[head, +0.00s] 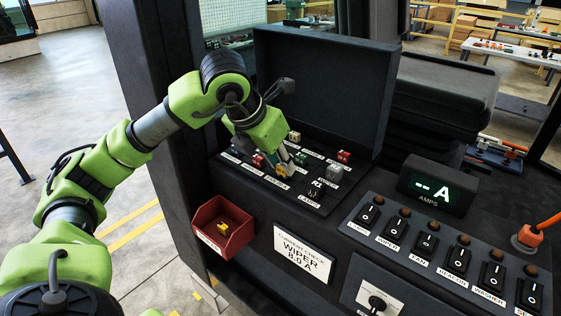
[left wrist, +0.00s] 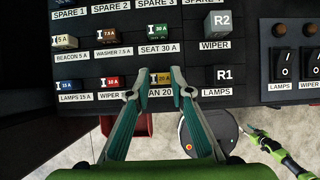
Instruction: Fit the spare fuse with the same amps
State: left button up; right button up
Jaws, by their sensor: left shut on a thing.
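My left gripper (head: 284,168) is over the fuse panel, shut on a yellow 20 A fuse (left wrist: 161,78) at the position labelled FAN 20. Its fingers (left wrist: 156,84) stand on either side of the fuse in the left wrist view. I cannot tell whether the fuse is fully seated. The red 10 A wiper fuse (left wrist: 115,83) and blue 15 A lamps fuse (left wrist: 72,85) sit to its left. Another yellow fuse (head: 223,227) lies in the red bin (head: 237,240).
The open dark lid (head: 318,85) stands behind the panel. A card (head: 302,254) reads WIPER 8.0 A. A row of switches (head: 425,248) and an amps display (head: 435,190) showing dashes are at the right.

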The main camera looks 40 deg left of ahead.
pick_arm(q)
jog(key=shift+f+b, duration=0.5)
jog(key=shift+f, duration=0.05)
dwell(0.5)
jog(key=o, duration=0.9)
jog(key=v, duration=1.2)
